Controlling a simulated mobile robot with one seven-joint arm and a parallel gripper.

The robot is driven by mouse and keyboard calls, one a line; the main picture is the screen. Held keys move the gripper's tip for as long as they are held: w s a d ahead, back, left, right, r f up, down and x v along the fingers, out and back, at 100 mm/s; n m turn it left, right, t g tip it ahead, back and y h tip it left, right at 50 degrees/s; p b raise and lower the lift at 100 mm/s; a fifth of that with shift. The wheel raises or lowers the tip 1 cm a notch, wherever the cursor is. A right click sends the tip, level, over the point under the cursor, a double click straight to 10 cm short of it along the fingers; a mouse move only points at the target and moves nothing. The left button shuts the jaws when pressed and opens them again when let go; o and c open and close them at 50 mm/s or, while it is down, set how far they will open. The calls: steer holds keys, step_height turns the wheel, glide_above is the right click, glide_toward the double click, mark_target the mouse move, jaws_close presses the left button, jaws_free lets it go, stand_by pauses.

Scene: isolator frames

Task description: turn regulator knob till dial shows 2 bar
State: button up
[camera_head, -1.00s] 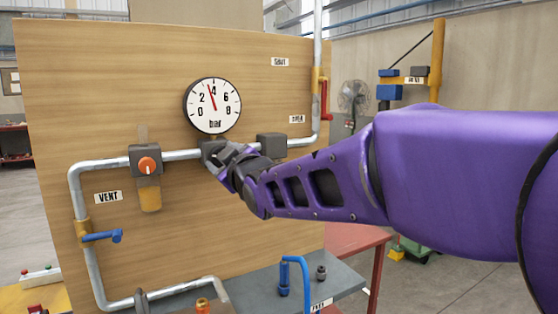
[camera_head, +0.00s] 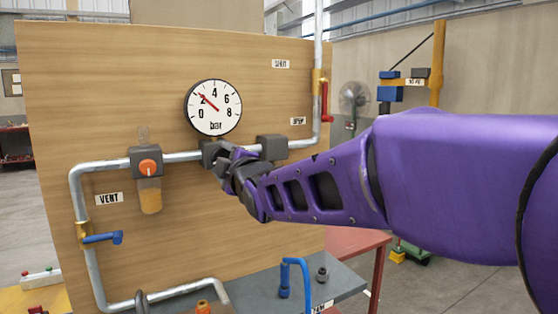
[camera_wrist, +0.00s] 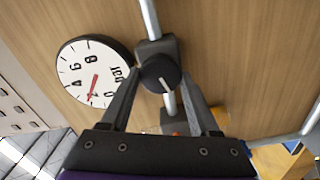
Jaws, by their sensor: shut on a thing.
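The round white pressure dial (camera_head: 213,122), marked 0 to 8 bar, hangs on the wooden board. Its red needle points up and left, at about the 2 mark. The dial also shows, turned, in the wrist view (camera_wrist: 75,72). The black regulator knob (camera_wrist: 158,76) has a white line and sits on a grey block on the pipe, below the dial. My gripper (camera_wrist: 160,74) is shut on the knob, one finger on each side. In the head view my gripper (camera_head: 221,157) largely hides the knob.
An orange knob (camera_head: 148,166) on another block is to the left, above an amber bowl. A grey block (camera_head: 272,147) is on the pipe to the right. A blue valve handle (camera_head: 103,238) and a red one (camera_head: 326,103) stick out from the pipes.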

steer(key=shift+s+a+r, duration=0.1)
steer(key=shift+r, duration=0.15)
steer(key=o, duration=1.2)
steer(key=shift+c, duration=0.2)
steer(key=shift+o, duration=0.8)
steer(key=shift+f, duration=0.1)
steer(key=shift+s, duration=0.1)
